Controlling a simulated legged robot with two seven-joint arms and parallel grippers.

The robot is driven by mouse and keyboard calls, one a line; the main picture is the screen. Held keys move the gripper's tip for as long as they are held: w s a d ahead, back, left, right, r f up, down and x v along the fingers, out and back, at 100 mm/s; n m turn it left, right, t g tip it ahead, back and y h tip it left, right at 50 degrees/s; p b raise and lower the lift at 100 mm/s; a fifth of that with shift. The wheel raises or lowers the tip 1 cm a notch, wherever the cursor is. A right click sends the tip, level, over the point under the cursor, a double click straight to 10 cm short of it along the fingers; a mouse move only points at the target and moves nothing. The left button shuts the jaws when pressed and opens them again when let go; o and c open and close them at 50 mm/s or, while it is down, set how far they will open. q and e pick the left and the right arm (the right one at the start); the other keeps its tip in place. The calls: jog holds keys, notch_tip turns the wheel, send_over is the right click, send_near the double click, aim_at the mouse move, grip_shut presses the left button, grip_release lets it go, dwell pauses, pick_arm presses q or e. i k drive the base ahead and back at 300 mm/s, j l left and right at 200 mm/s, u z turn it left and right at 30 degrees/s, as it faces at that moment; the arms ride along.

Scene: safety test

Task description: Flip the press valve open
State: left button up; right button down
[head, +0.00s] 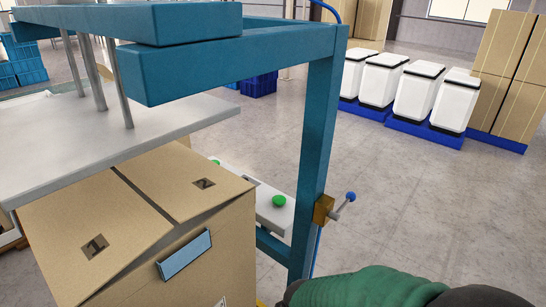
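The press valve (324,209) is a small brass-coloured block on the front post of the teal press frame (318,150). A short grey lever with a blue ball knob (351,196) sticks out from it to the upper right. A thin blue hose runs down the post below the valve. A green and dark arm part of mine crosses the bottom right edge, below the valve and apart from it. No gripper fingers show, so neither gripper is in view.
A large cardboard box (150,240) with partly raised flaps sits under the press's grey plate (110,135). A panel with green buttons (279,201) is behind the post. White bins (415,95) on blue pallets and stacked cartons (510,70) stand farther back. The floor right of the post is clear.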

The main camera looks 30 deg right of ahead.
aim_at(350, 196)
jog(key=l+z, duration=0.25)
jog(key=l, duration=2)
